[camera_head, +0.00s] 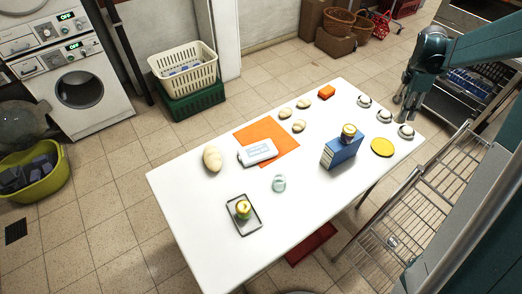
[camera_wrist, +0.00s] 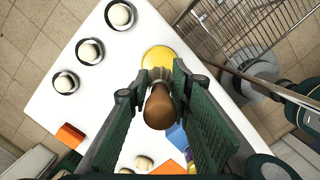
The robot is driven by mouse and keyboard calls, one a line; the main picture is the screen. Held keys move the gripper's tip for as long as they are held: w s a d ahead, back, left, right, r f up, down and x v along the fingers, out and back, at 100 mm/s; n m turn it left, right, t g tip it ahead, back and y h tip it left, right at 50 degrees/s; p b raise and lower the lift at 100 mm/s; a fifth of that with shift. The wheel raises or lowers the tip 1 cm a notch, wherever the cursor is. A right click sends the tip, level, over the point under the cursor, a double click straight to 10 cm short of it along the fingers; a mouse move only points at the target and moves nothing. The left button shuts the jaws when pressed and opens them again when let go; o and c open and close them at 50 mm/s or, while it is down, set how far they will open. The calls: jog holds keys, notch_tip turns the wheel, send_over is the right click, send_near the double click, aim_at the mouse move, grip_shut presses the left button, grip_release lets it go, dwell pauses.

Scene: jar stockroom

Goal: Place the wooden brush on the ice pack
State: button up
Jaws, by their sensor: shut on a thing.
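The wooden brush (camera_wrist: 159,108) shows in the wrist view as a brown rounded handle with a paler end, between the two green fingers of my gripper (camera_wrist: 158,86). My gripper is shut on it, above the table. In the head view my gripper (camera_head: 406,100) is over the table's far right edge; the brush cannot be made out clearly there. A flat white pack with a blue-grey label, seemingly the ice pack (camera_head: 258,152), lies partly on an orange mat (camera_head: 281,138) near the table's middle, well left of my gripper.
On the white table (camera_head: 200,210) stand a blue box (camera_head: 341,151) with a jar (camera_head: 348,131) on top, a yellow disc (camera_head: 382,147), several small bowls with white round things, an orange block (camera_head: 326,92), potato-like lumps, a glass (camera_head: 279,183) and a tray (camera_head: 237,225) with a yellow-green item.

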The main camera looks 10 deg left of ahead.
jog(key=a+n, duration=0.2)
jog(key=a, duration=1.3)
jog(key=n+t+p, duration=0.1)
jog(key=n+p, duration=0.1)
jog(key=n, duration=0.5)
send_over(261, 148)
jog(key=shift+y, duration=0.3)
jog(key=shift+s+a+f, duration=0.15)
jog(key=shift+s+f, duration=0.05)
jog(key=shift+f, duration=1.05)
jog(key=shift+s+a+f, duration=0.15)
jog(key=shift+f, duration=1.05)
jog(key=shift+f+b, duration=0.45)
jog(key=shift+f, duration=2.7)
jog(key=shift+f+b, duration=0.3)
jog(key=shift+f, duration=1.55)
